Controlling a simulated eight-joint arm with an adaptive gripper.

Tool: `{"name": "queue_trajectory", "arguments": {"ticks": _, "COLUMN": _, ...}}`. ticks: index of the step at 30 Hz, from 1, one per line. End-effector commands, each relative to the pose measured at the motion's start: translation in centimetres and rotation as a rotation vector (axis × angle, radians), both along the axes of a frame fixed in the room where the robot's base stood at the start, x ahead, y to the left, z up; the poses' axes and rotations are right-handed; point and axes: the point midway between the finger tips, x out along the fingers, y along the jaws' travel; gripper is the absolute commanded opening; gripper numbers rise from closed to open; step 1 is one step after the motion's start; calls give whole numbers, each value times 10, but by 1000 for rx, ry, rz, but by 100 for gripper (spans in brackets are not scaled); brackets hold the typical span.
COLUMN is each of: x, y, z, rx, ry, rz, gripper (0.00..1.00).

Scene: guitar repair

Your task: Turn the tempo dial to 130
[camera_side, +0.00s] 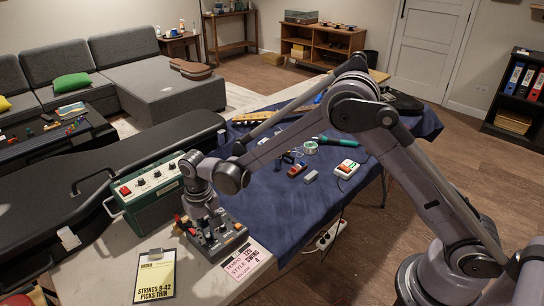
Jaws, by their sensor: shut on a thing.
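A grey box with several knobs and switches (226,250) sits on the pale table top beside the blue cloth. My gripper (207,226) points down over its upper part and is shut on a small knob there, which I take as the tempo dial. The fingers hide the knob, and its markings are too small to read. A pink card (242,264) with printed lines about tempo and style lies against the box's right front edge.
A green amplifier (150,191) stands close on the left of my gripper, in front of a black guitar case (60,210). A clipboard (155,275) lies at the front. The blue cloth (290,220) holds small tools and has free room.

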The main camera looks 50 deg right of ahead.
Motion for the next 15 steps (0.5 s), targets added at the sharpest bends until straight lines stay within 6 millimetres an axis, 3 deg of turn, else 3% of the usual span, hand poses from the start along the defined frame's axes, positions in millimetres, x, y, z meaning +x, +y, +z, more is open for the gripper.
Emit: {"name": "queue_trajectory", "arguments": {"ticks": 15, "x": 1, "y": 0, "z": -1, "rx": 0, "ry": -2, "rz": -46, "gripper": 0}}
